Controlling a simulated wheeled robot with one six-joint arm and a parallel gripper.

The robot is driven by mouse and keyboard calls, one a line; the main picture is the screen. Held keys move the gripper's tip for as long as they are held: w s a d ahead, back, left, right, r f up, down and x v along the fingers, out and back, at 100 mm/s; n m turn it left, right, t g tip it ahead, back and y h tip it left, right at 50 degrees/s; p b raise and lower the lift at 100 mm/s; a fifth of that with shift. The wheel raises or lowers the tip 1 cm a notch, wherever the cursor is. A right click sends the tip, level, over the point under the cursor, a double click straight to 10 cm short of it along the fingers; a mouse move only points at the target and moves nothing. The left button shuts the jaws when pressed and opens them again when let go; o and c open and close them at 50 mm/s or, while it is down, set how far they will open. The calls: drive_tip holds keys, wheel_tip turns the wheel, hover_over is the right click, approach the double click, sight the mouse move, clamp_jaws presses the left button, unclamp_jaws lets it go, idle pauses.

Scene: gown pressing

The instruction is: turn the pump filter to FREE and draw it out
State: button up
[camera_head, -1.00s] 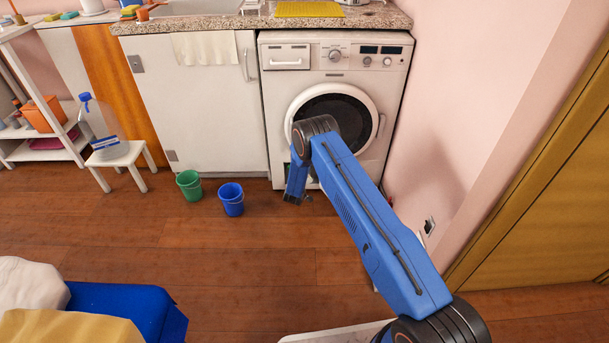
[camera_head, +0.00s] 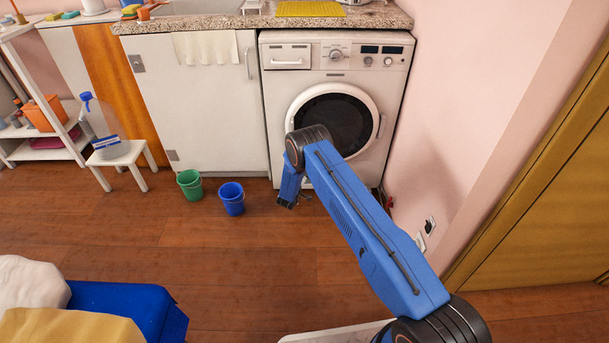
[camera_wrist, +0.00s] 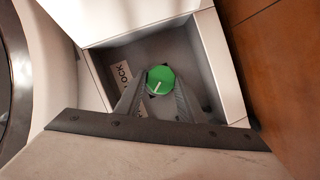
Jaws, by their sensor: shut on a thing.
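The pump filter is a round green knob (camera_wrist: 161,80) with a white pointer line, inside a grey recess (camera_wrist: 187,50) low on the white washing machine (camera_head: 385,95). In the wrist view my gripper (camera_wrist: 160,86) has one finger on each side of the knob and is shut on it. A pale label (camera_wrist: 122,82) left of the knob reads "LOCK". No FREE mark is readable; the fingers cover part of the recess. In the head view my arm hides the filter, and the gripper is mostly hidden too.
A blue bucket (camera_head: 231,199) and a green bucket (camera_head: 190,184) stand on the floor left of my arm. A white stool (camera_head: 121,160) stands farther left. A pink wall (camera_head: 460,110) bounds the machine's right side. The wooden floor before the machine is mostly clear.

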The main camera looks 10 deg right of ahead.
drive_tip(key=o, duration=0.4)
drive_tip(key=shift+w+a+r, duration=0.1)
drive_tip(key=shift+w+r, duration=0.15)
drive_tip(key=c, duration=0.5)
drive_tip(key=shift+a+r, duration=0.1)
drive_tip(key=shift+c, duration=0.2)
drive_tip(key=shift+s+a, duration=0.1)
drive_tip(key=shift+s, duration=0.15)
drive_tip(key=shift+s+f, duration=0.25)
drive_tip(key=shift+s, duration=0.8)
drive_tip(key=shift+s, duration=0.4)
drive_tip(key=shift+s, duration=0.1)
drive_tip(key=shift+s+a, duration=0.2)
drive_tip(key=shift+s, duration=1.2)
drive_tip(key=shift+s+a, duration=0.15)
drive_tip(key=shift+s, duration=1.25)
